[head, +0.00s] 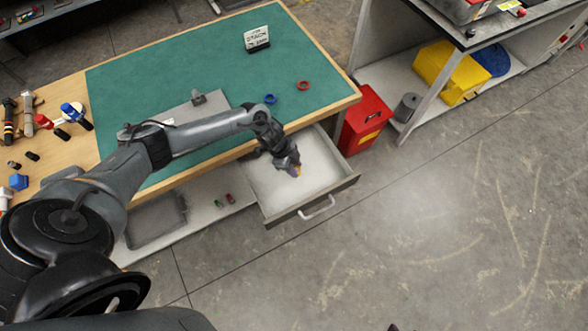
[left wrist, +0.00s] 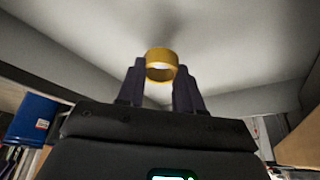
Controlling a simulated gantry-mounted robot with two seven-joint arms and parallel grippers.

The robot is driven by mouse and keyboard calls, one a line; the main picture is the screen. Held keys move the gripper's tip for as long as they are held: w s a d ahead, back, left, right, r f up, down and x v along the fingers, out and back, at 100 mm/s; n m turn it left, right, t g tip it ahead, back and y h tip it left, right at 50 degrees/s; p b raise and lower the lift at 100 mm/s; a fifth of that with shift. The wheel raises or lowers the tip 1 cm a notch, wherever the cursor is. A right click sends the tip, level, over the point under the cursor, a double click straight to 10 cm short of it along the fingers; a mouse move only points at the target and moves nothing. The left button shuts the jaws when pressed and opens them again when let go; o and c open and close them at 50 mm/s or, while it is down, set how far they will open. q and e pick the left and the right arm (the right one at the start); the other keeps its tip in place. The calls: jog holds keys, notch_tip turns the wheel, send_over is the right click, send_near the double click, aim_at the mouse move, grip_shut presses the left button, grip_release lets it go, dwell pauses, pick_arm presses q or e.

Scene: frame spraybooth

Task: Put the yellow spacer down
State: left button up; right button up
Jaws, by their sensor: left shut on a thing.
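The yellow spacer (left wrist: 160,58) is a ring held between the two dark fingers of my left gripper (left wrist: 160,80) in the left wrist view. In the head view my left gripper (head: 292,168) is over the open drawer (head: 330,186) under the workbench. Only a small bit of yellow shows at its fingertips there. I cannot tell whether the spacer touches the drawer floor. A blue ring (head: 270,99) and a red ring (head: 303,85) lie on the green mat (head: 225,60) on the bench top. My right gripper is not in view.
The drawer looks empty around the gripper. The bench edge is close behind my left wrist. A small sign (head: 257,39) stands at the back of the mat. A red bin (head: 366,120) stands right of the drawer. Several tools lie on the bench's left end.

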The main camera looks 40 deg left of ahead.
pick_arm(q)
jog(key=shift+f, duration=1.1)
jog(key=shift+f, duration=0.15)
jog(key=o, duration=1)
